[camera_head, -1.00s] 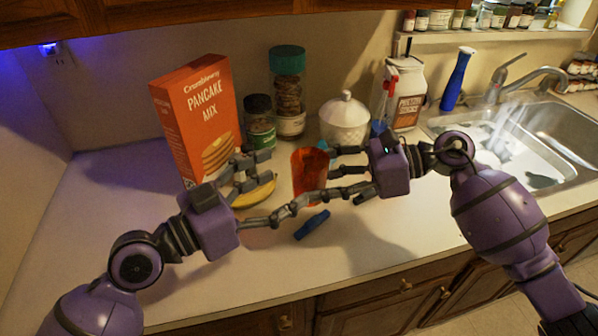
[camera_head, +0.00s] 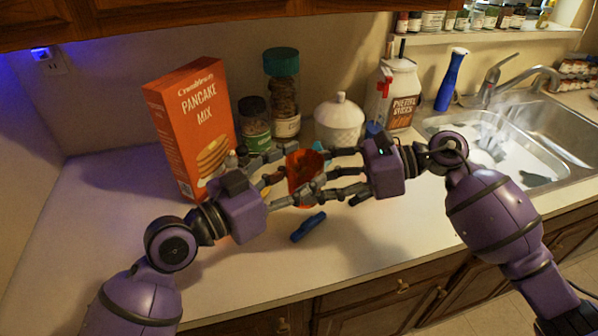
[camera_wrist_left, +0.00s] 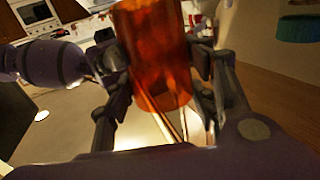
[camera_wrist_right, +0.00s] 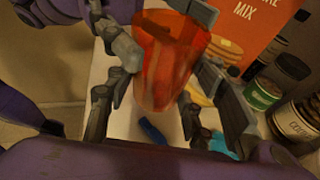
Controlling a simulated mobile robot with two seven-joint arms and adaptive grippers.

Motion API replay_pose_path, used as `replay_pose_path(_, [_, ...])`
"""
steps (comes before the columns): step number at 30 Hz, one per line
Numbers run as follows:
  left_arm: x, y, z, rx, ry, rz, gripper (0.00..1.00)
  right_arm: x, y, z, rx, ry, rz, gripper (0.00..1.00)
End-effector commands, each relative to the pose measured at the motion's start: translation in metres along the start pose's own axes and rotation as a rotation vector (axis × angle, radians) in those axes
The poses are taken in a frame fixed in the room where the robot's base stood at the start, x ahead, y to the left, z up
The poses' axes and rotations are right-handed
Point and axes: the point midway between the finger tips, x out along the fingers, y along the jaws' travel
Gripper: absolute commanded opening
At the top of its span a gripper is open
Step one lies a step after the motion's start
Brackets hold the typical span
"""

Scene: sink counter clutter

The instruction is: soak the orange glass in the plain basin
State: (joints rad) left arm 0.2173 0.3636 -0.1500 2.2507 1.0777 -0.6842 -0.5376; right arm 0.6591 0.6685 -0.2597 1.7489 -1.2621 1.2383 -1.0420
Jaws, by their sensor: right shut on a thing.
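The orange glass (camera_head: 303,170), translucent, is between my two grippers above the counter, tilted in the head view. My right gripper (camera_head: 322,172) is shut on it from the right; the glass also shows between its fingers in the right wrist view (camera_wrist_right: 168,62). My left gripper (camera_head: 288,172) has its fingers on both sides of the glass from the left; they look open around it in the left wrist view (camera_wrist_left: 158,62), and contact is hard to tell. The steel sink (camera_head: 432,124) is at the right, with a divider and basins partly hidden by my right arm.
A blue object (camera_head: 308,227) lies in front.

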Motion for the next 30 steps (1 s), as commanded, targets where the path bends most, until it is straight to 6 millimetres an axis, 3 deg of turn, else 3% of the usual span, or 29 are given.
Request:
replay_pose_path(1, [0.0, 0.002, 0.0, 0.0, 0.0, 0.003, 0.36, 0.0, 0.0, 0.001, -0.001, -0.001, -0.001, 0.12])
replay_pose_path(4, [0.0, 0.002, 0.0, 0.0, 0.0, 0.004, 0.23, 0.0, 0.0, 0.001, 0.0, -0.001, -0.001, 0.12])
replay_pose_path(5, [0.0, 0.002, -0.001, 0.0, 0.001, 0.004, 0.2, 0.0, -0.001, 0.001, 0.0, -0.002, -0.002, 0.5])
replay_pose_path(10, [0.0, 0.002, -0.001, 0.0, 0.001, 0.004, 0.2, 0.0, -0.001, 0.001, 0.0, -0.001, -0.002, 0.71])
replay_pose_path(22, [0.0, 0.001, -0.001, 0.0, 0.001, 0.003, 0.2, -0.006, -0.001, 0.0, 0.0, 0.001, -0.003, 0.71])
replay_pose_path(30, [0.0, 0.001, -0.001, 0.0, 0.001, 0.003, 0.2, -0.057, -0.001, -0.001, 0.002, 0.003, -0.005, 0.71])
